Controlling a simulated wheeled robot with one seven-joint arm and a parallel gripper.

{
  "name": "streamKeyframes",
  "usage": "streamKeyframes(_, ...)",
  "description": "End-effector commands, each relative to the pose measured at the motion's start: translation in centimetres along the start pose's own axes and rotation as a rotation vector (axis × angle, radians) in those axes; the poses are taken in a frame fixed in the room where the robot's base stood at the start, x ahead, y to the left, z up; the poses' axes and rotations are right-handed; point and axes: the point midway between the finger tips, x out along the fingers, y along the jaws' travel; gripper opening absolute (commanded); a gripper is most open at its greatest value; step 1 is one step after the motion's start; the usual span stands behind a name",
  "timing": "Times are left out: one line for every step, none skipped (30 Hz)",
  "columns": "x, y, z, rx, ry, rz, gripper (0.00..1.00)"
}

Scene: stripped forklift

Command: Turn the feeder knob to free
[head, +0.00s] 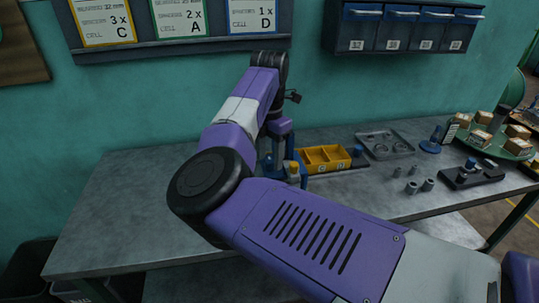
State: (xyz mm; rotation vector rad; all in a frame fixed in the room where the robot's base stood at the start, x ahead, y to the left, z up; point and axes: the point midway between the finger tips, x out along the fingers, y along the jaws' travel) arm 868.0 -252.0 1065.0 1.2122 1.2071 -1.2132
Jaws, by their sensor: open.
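A blue fixture (304,177) stands on the workbench, partly hidden behind my arm. A short cylinder with a yellow-orange top (294,168) rises at its right side. A small blue knob-like piece (358,151) stands at the right end of the yellow bin. I cannot tell for sure which of these is the feeder knob, nor read any knob setting. My gripper (279,148) points down at the blue fixture, just left of the yellow-topped cylinder. It is open; its fingertips are small and partly hidden, and whether they touch anything is unclear.
The yellow two-compartment bin (325,153) sits right of the fixture. A grey tray (385,145), several metal sleeves (411,187), a black-and-blue fixture (470,175) and a green turntable with boxes (490,148) lie farther right. The bench's left side (130,210) is clear. Drawers (400,30) hang above.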

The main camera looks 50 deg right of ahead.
Motion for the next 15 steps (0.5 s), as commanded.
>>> streamKeyframes(0.24,-0.01,0.00,0.000,0.000,0.000,0.50)
streamKeyframes(0.35,0.01,0.00,0.000,0.000,0.000,0.50)
streamKeyframes(0.46,0.02,-0.01,0.000,0.000,0.001,0.50)
streamKeyframes(0.52,0.02,-0.01,0.000,0.000,0.001,0.50)
streamKeyframes(0.55,0.03,-0.01,0.000,0.000,0.001,0.50)
streamKeyframes(0.57,0.03,-0.01,0.000,0.000,0.001,0.50)
streamKeyframes(0.57,0.03,-0.01,0.000,0.000,0.002,0.50)
streamKeyframes(0.57,0.03,-0.01,0.000,0.000,0.001,0.50)
streamKeyframes(0.57,0.02,-0.01,0.000,0.000,0.001,0.50)
streamKeyframes(0.57,0.02,-0.01,0.000,0.000,0.001,0.50)
streamKeyframes(0.57,0.02,-0.01,0.000,0.000,0.001,0.46)
streamKeyframes(0.56,0.02,-0.01,0.000,0.001,0.001,0.39)
streamKeyframes(0.56,0.02,-0.01,0.000,0.001,0.001,0.33)
streamKeyframes(0.56,0.02,-0.01,0.000,0.000,0.001,0.27)
streamKeyframes(0.55,0.02,-0.01,0.000,0.000,0.001,0.19)
